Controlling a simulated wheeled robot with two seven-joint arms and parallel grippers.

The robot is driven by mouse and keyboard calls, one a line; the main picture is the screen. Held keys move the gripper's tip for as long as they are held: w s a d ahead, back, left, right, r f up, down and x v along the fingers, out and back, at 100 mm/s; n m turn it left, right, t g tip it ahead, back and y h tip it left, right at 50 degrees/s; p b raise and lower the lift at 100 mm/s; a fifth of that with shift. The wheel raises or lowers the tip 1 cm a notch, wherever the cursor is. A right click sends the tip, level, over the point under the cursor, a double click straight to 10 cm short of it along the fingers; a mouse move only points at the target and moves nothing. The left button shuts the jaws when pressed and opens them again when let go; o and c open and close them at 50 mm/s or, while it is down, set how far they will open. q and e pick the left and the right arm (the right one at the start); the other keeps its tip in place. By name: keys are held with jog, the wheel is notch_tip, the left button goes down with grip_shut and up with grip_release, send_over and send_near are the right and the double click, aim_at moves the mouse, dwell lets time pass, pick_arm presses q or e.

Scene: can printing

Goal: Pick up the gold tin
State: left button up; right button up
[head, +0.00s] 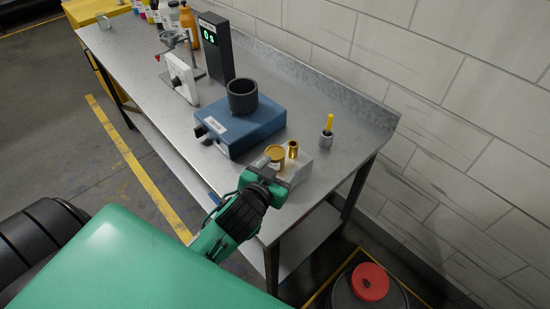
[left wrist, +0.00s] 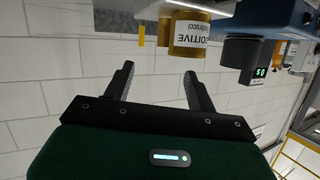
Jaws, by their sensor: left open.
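A gold tin (head: 275,153) with a white label stands on a light block (head: 297,172) at the near end of the metal bench. In the left wrist view, which appears upside down, the tin (left wrist: 188,36) shows its label reading "ADDITIVE". A narrower gold cylinder (head: 292,149) stands beside the tin on the same block. My left gripper (left wrist: 158,75) is open and empty, its two dark fingers apart and short of the tin. In the head view my left gripper (head: 268,176) is just in front of the block, its fingers mostly hidden. My right gripper is not in view.
A blue machine (head: 238,125) with a dark cup (head: 242,95) stands just left of the block. A yellow-handled tool (head: 328,125) stands in a small holder to the right. The wall runs behind the bench. A black timer display (head: 215,50) and bottles are farther back.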

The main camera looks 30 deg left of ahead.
pick_arm(q)
jog(key=w+d+r+m+t+h, duration=0.35)
jog(key=d+r+h, duration=0.2)
jog(key=r, duration=0.35)
jog(key=w+d+r+m+t+h, duration=0.2)
jog(key=d+r+m+h, duration=0.3)
jog(key=r, duration=0.3)
jog(key=s+d+r+m+g+h, duration=0.25)
jog(key=d+m+g+h, duration=0.2)
jog(key=m+h, duration=0.3)
jog(key=m+g+y, duration=0.4)
jog(key=g+y, duration=1.2)
jog(key=y, duration=0.1)
send_near(275, 152)
jog(key=f+p, duration=0.1)
jog(key=f, duration=0.2)
jog(key=f+p, duration=0.2)
jog(key=f, duration=0.1)
jog(key=shift+s+d+f, duration=0.15)
jog(key=shift+d+f, duration=0.1)
jog(key=shift+f, duration=0.1)
jog(key=shift+f+p, duration=0.5)
notch_tip(275, 152, down, 3)
jog(key=shift+s+a+f+p, duration=0.1)
jog(key=shift+a+p, duration=0.05)
jog(key=shift+p, duration=0.85)
jog(key=shift+f, duration=0.55)
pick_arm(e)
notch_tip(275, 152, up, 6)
